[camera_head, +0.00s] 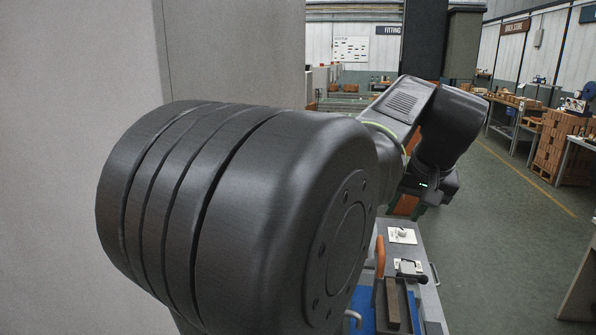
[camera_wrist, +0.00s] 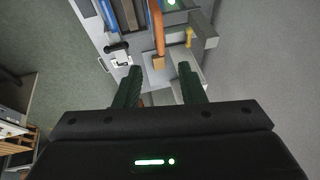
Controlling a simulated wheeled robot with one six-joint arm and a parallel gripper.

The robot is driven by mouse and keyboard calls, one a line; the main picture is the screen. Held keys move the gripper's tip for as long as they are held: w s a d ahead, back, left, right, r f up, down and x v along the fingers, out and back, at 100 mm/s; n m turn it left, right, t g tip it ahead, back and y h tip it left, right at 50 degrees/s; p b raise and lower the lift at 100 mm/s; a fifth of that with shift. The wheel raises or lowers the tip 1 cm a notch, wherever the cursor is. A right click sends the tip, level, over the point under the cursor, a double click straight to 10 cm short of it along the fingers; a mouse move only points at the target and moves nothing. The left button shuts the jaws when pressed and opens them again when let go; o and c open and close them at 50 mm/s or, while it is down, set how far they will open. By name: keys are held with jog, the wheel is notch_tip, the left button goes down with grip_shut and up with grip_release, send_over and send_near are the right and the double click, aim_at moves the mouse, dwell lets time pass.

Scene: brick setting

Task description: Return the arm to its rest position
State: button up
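My arm fills much of the head view, reaching forward and then bending down at the right. My gripper (camera_wrist: 158,67) shows in the wrist view with its two dark green fingers well apart and no object clearly between them. In the head view my gripper (camera_head: 418,208) hangs above the far part of a grey workbench (camera_head: 432,262), partly hidden by my arm. An orange-brown patch shows beside it there; I cannot tell what it belongs to.
The bench carries an orange-handled tool (camera_head: 380,257), a grey tray with a long brown bar (camera_head: 392,303), a white plate with a knob (camera_head: 402,235) and a blue mat (camera_head: 361,310). Stacked bricks (camera_head: 560,145) stand at the right.

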aim_at(383, 249)
jog(key=x, duration=0.9)
jog(key=b+x, duration=0.1)
jog(key=x, duration=0.4)
jog(key=shift+s+f, duration=0.2)
jog(key=shift+s, duration=0.2)
jog(key=shift+f+b, duration=0.35)
jog(key=shift+f, duration=0.05)
jog(key=shift+a+r, duration=0.1)
jog(key=shift+a, duration=0.05)
